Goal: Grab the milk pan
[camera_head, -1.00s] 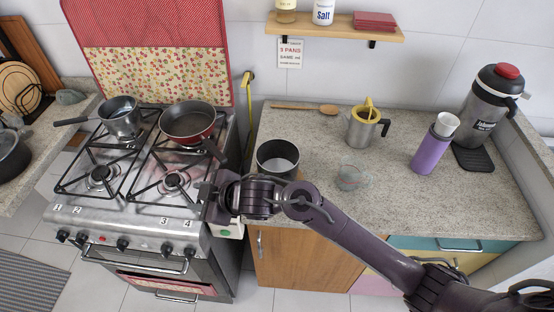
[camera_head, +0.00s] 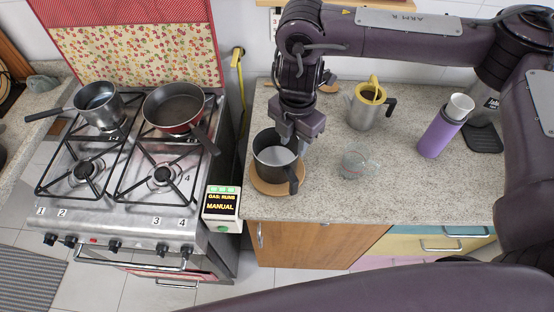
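A small grey pan (camera_head: 98,103) with a long dark handle pointing left sits on the stove's back left burner. A dark pot (camera_head: 275,155) with a light inside stands on a round wooden board (camera_head: 268,186) on the counter, its dark handle toward the front right. I cannot tell for certain which is the milk pan. My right gripper (camera_head: 297,135) points down over the dark pot's back right rim and hides part of it. I cannot tell whether its fingers are open or touch the pot. My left gripper is out of view.
A red-sided frying pan (camera_head: 174,108) sits on the back right burner. A measuring cup (camera_head: 360,165), a metal jug with a yellow top (camera_head: 368,106) and a purple bottle (camera_head: 440,133) stand right of the pot. A gas display box (camera_head: 221,207) is at the stove's right edge.

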